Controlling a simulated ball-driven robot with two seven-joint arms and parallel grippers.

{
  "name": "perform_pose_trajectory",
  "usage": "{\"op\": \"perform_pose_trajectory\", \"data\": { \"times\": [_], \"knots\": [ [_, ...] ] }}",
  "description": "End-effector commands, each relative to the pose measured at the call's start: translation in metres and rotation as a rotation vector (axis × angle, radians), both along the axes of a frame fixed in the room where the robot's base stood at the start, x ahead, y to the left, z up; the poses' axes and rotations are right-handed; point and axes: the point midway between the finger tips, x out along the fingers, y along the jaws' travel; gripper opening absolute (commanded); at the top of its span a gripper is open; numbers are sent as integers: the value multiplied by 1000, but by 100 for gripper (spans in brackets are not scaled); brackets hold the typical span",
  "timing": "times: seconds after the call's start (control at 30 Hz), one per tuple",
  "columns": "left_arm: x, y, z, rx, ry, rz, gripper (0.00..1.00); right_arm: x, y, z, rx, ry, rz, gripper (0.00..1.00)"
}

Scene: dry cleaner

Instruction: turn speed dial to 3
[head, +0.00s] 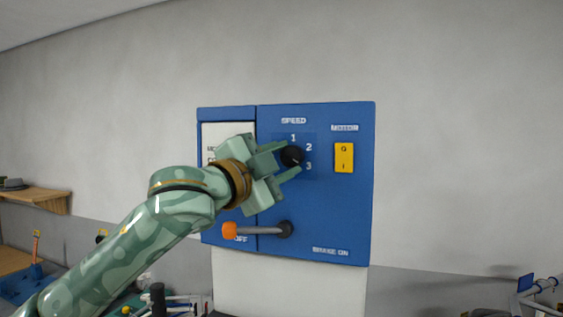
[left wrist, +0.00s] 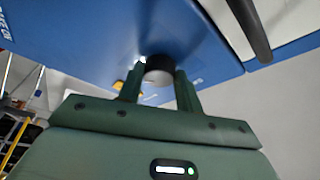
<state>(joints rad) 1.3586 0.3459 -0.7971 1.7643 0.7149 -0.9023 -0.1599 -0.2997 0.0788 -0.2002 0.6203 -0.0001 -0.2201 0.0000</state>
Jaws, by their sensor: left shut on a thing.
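The speed dial (head: 292,156) is a round black knob on the blue control panel (head: 345,215), under the word SPEED, with the numbers 1, 2 and 3 beside it. My left gripper (head: 288,160) reaches it from the left and is shut on it, one finger above and one below in the head view. In the left wrist view the dial (left wrist: 159,69) sits between the two green fingers (left wrist: 159,88). The dial's pointer mark is too small to read clearly, so I cannot tell its setting. My right gripper is not in view.
A yellow switch (head: 344,158) is on the panel right of the dial. A lever with an orange knob (head: 230,231) sticks out below, close under my left gripper. A wooden shelf (head: 38,199) is on the far left wall. The wall right of the panel is clear.

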Motion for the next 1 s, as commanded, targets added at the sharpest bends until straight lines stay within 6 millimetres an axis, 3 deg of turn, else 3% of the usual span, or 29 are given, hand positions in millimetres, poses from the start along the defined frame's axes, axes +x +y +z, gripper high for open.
{"op": "perform_pose_trajectory", "data": {
  "times": [0.4, 0.43, 0.5, 0.83, 1.0],
  "knots": [
    [0, 0, 0, 7, -2, 0, 12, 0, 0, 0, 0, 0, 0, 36],
    [0, 0, 0, 7, -2, 0, 40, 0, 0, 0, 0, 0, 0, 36],
    [0, 0, 0, 7, -2, 0, 57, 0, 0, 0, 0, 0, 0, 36],
    [-2, 2, -1, 7, -3, 0, 57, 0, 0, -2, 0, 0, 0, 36],
    [-22, 17, -9, 7, -6, 0, 57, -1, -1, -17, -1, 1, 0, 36]
  ]
}}
